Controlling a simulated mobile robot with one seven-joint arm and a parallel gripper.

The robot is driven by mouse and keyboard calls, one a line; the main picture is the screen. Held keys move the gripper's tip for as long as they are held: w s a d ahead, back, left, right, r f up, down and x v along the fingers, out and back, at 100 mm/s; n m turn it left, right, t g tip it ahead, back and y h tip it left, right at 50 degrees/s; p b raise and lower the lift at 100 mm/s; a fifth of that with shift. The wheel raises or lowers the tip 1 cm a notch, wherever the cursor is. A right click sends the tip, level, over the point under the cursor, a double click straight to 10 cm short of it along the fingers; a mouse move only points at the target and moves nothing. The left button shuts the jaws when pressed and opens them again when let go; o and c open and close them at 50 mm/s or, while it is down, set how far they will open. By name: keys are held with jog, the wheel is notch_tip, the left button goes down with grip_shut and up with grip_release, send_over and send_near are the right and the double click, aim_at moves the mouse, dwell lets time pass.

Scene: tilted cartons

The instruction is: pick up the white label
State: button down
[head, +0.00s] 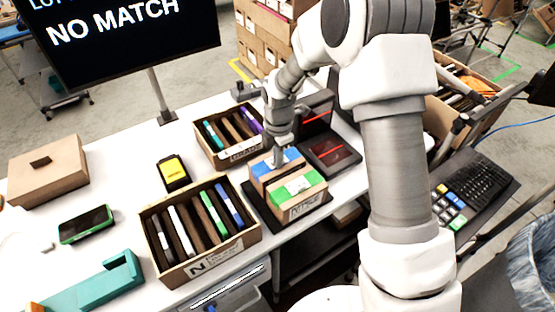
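A small white label (298,186) shows on the top of a green-topped carton (313,190) right of centre. Another pale label with dark print is on that carton's front face. My gripper (279,158) points down at a blue-topped carton (262,167) just behind the green one. Its fingertips are at or just above the blue top; contact cannot be told. The fingers are too small to show whether they are open or shut, and I see nothing clearly held. The white label lies a little in front and to the right of the fingertips.
Both cartons stand on a dark pad (258,207) near the table's front edge. A divided carton marked N (163,265) is at left, a smaller divided carton (230,160) behind. A black device with red lines (332,155) is close at right. A screen reads NO MATCH (120,40).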

jog(key=shift+r, duration=0.15)
jog(key=r, duration=0.4)
jog(key=shift+s+d+r+b, duration=0.1)
jog(key=shift+d+r+b, duration=0.1)
jog(key=shift+b, duration=0.1)
jog(key=s+d+r+p, duration=0.2)
jog(key=s+d+r, duration=0.2)
jog(key=r, duration=0.2)
jog(key=s+d+r+p, duration=0.3)
jog(key=d+r, duration=0.1)
jog(key=r, duration=0.2)
jog(key=shift+s+r, duration=0.2)
jog(key=shift+s, duration=0.15)
jog(key=shift+d, duration=0.1)
